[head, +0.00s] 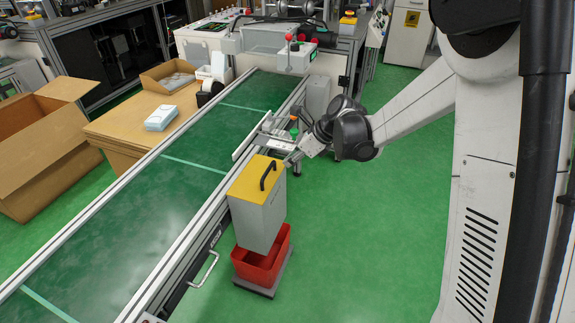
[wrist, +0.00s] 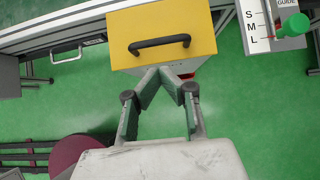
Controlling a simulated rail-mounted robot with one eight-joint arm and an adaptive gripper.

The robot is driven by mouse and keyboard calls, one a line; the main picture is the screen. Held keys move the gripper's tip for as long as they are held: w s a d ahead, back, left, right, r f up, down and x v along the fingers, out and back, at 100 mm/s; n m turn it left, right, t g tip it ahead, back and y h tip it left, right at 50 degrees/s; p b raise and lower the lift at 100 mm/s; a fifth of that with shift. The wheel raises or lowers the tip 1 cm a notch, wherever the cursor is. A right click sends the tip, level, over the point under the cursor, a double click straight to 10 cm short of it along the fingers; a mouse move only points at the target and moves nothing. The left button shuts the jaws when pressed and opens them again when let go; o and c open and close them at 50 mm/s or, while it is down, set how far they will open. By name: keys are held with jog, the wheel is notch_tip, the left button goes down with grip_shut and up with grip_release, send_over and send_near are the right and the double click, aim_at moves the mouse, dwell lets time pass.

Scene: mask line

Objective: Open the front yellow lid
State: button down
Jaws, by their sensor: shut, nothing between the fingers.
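The yellow lid (head: 258,175) with a black handle (head: 269,175) lies flat and closed on top of a grey box beside the conveyor. In the wrist view the yellow lid (wrist: 162,28) fills the top middle, with its black handle (wrist: 160,44) across it. My gripper (head: 291,160) is at the lid's far right corner in the head view. In the wrist view my gripper (wrist: 171,71) is shut and empty, its fingertips meeting at the lid's near edge, below the handle. Whether the tips touch the lid I cannot tell.
A red bin (head: 262,264) stands under the grey box. The green conveyor (head: 150,185) runs along the left. A size panel with a green knob (wrist: 295,25) is at the upper right of the wrist view. Green floor (head: 370,250) is clear to the right.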

aim_at(267, 179)
jog(key=b+x, duration=0.2)
jog(key=x, duration=0.6)
jog(key=shift+w+a+f, duration=0.1)
jog(key=shift+a+f, duration=0.1)
jog(key=shift+f, duration=0.05)
jog(key=shift+r, duration=0.15)
